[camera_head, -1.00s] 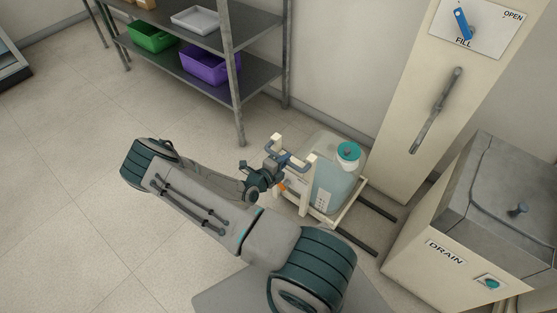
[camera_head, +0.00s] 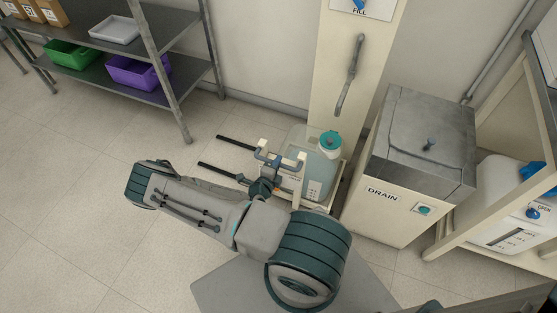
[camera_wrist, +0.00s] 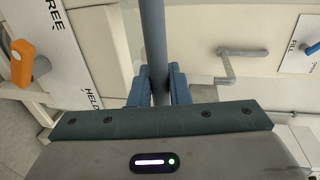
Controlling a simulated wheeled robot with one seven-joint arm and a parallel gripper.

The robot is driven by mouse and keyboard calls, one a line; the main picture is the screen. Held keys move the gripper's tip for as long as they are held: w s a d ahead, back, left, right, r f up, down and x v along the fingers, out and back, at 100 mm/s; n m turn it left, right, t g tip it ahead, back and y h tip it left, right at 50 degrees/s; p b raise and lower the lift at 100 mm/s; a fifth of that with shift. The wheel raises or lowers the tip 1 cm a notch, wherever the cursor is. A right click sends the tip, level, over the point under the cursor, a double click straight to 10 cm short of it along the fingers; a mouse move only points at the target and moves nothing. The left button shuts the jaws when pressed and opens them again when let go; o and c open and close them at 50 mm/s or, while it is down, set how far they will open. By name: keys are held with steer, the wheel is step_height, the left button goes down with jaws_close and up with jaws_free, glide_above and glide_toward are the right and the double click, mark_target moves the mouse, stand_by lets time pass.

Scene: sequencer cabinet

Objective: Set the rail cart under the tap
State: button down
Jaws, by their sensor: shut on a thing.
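The cream rail cart (camera_head: 298,203) carries a clear jug (camera_head: 318,178) with a teal cap (camera_head: 330,140). It stands at the foot of the fill column (camera_head: 352,30). The grey tap pipe (camera_head: 350,75) on that column ends just above the cap in the head view; exact alignment I cannot tell. The tap also shows in the wrist view (camera_wrist: 228,65). My gripper (camera_head: 270,172) is shut on the cart's grey-blue handle bar (camera_wrist: 153,45), which runs between its fingers (camera_wrist: 156,88). An orange lever (camera_wrist: 21,62) sits beside the FREE marking, away from HELD.
Two dark rails (camera_head: 222,174) extend left of the cart, bare. The DRAIN cabinet (camera_head: 400,175) stands close on the right. A frame with a white tank (camera_head: 505,205) is farther right. A shelf with bins (camera_head: 138,72) stands at the back left.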

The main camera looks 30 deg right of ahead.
steer(key=shift+s, duration=0.2)
steer(key=shift+d, duration=0.1)
steer(key=c, duration=1.4)
jaws_free()
steer(key=shift+s+d, duration=0.1)
steer(key=shift+c, duration=0.2)
steer(key=shift+a, duration=0.35)
steer(key=v, duration=1.3)
steer(key=shift+s, duration=0.2)
steer(key=shift+r, duration=0.2)
